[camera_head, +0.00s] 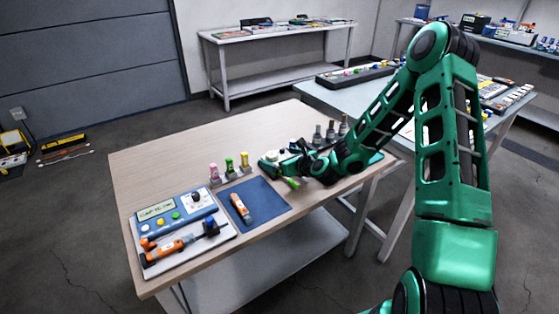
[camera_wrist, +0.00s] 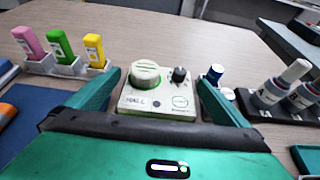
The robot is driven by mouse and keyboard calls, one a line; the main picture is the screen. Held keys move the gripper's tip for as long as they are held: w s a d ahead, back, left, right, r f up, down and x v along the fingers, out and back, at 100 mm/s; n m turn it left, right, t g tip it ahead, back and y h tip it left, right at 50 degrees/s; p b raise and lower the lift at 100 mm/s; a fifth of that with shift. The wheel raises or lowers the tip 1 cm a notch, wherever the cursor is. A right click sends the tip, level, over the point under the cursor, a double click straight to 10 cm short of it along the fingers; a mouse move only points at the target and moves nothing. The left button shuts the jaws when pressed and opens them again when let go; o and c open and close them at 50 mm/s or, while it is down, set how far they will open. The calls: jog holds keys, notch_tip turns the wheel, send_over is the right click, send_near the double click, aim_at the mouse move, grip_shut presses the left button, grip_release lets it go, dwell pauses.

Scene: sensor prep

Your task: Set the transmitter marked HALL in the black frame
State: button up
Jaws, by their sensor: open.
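The transmitter marked HALL (camera_wrist: 152,105) is a pale box with a large round knob and a smaller dark knob on top. In the wrist view it stands upright between the two green fingers of my open gripper (camera_wrist: 158,100). A gap shows beside it, and I cannot tell whether either finger touches it. I cannot make out the black frame for certain in either view.
Pink, green and yellow sticks (camera_wrist: 62,46) stand in a holder to the left. Grey bottles (camera_wrist: 270,93) stand in a dark rack to the right. A blue mat (camera_head: 265,198) with an orange tool and a panel tray (camera_head: 220,237) lie at the front left.

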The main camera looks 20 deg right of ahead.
jog(key=shift+r, duration=0.2)
jog(key=shift+r, duration=2.95)
jog(key=shift+s+n, duration=0.25)
jog(key=shift+n, duration=0.15)
jog(key=s+d+r+n+g+h, duration=0.2)
jog(key=s+d+r+n+g, duration=0.15)
jog(key=s+d+n, duration=0.6)
jog(key=s+d+r+n+g+h, duration=0.25)
jog(key=s+d+n+g, duration=0.35)
jog(key=s, duration=0.7)
jog(key=s+r+n+g, duration=0.1)
jog(key=s+r+n, duration=0.1)
jog(key=s, duration=0.7)
jog(key=s+d+r+n+g, duration=0.1)
jog(key=s+n, duration=0.3)
jog(key=s, duration=0.5)
jog(key=s+r+n+g, duration=0.1)
jog(key=s+r+n, duration=0.1)
jog(key=s, duration=0.7)
jog(key=shift+d+r+n, duration=0.35)
jog(key=shift+r+n, duration=0.05)
jog(key=shift+n, duration=0.45)
